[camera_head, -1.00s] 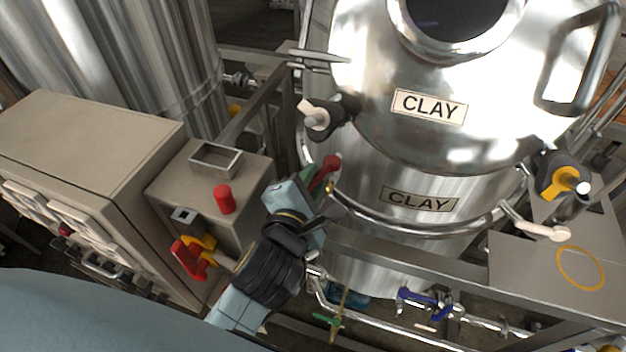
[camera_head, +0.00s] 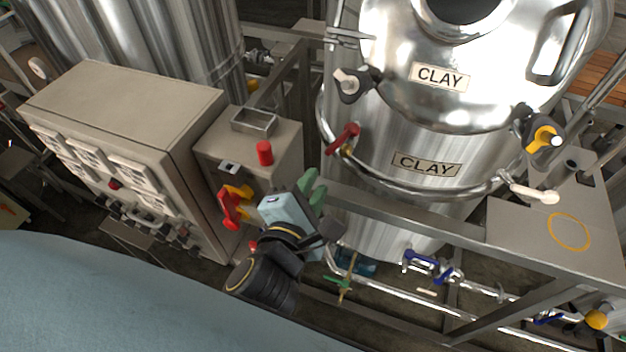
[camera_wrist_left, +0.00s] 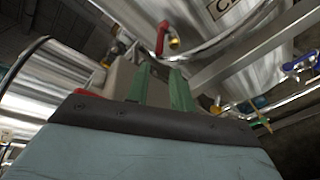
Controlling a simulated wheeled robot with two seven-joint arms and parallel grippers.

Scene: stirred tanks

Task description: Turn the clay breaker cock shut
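A small cock with a red lever (camera_head: 343,138) and a brass body is on the side of the steel tank labelled CLAY (camera_head: 400,130), below the lid clamp. The lever slants from upper right to lower left. The cock also shows at the top of the left wrist view (camera_wrist_left: 162,38). My left gripper (camera_head: 312,186), with green fingers, is below and slightly left of the cock, apart from it. In the left wrist view its two fingers (camera_wrist_left: 160,90) stand apart with nothing between them. My right gripper is not in view.
Left of my gripper stands a grey box with a red button (camera_head: 265,152) and a red-and-yellow switch (camera_head: 233,206). A steel frame rail (camera_head: 420,212) crosses in front of the tank. Blue-handled (camera_head: 430,265) and green-handled (camera_head: 341,284) pipe valves lie lower.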

